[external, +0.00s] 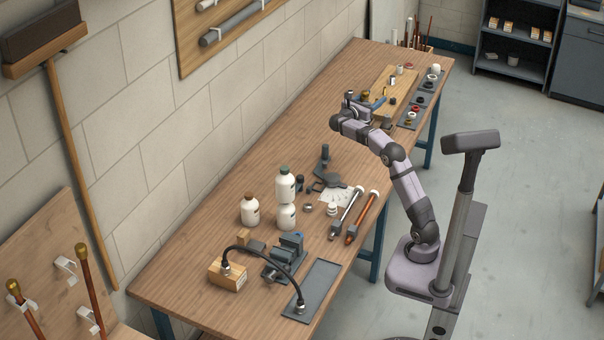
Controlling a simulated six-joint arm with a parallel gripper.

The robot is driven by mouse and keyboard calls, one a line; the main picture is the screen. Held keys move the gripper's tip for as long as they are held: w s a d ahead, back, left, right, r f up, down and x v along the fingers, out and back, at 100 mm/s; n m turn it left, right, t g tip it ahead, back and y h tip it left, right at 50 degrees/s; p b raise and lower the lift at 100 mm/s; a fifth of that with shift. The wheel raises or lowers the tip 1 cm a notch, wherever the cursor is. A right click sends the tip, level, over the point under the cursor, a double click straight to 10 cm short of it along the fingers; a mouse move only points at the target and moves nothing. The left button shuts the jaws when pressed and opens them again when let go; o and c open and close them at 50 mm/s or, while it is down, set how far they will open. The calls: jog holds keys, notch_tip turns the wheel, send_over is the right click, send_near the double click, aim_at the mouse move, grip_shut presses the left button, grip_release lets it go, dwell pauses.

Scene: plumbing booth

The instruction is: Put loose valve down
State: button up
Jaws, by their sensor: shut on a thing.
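My gripper (368,108) is over the far half of the workbench, beside a light wooden board (399,82). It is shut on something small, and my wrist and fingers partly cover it. A blue lever-like part (379,103) shows right at the fingertips. It looks like the handle of the loose valve, whose body I cannot make out clearly. I cannot tell whether the valve touches the bench or board or hangs just above.
Grey trays (419,100) with small rings and fittings lie right of the board. White bottles (286,190), a vise-like tool (288,254), pipes (362,215) and a hose (262,249) fill the near half. Bare wood (285,130) lies along the wall side.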

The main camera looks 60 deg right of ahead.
jog(key=s+d+m+g, duration=0.1)
jog(key=s+d+g, duration=0.1)
jog(key=s+d, duration=0.5)
jog(key=shift+y, duration=0.4)
jog(key=shift+w+a+f+p, duration=0.15)
jog(key=shift+f+p, duration=0.15)
jog(key=shift+f, duration=7.3)
jog(key=shift+w+a+f+p, duration=0.1)
jog(key=shift+f+p, duration=0.2)
jog(key=shift+f, duration=7.25)
jog(key=shift+s+f, duration=0.1)
jog(key=shift+f, duration=0.15)
jog(key=o, duration=1.3)
jog(key=shift+c, duration=0.2)
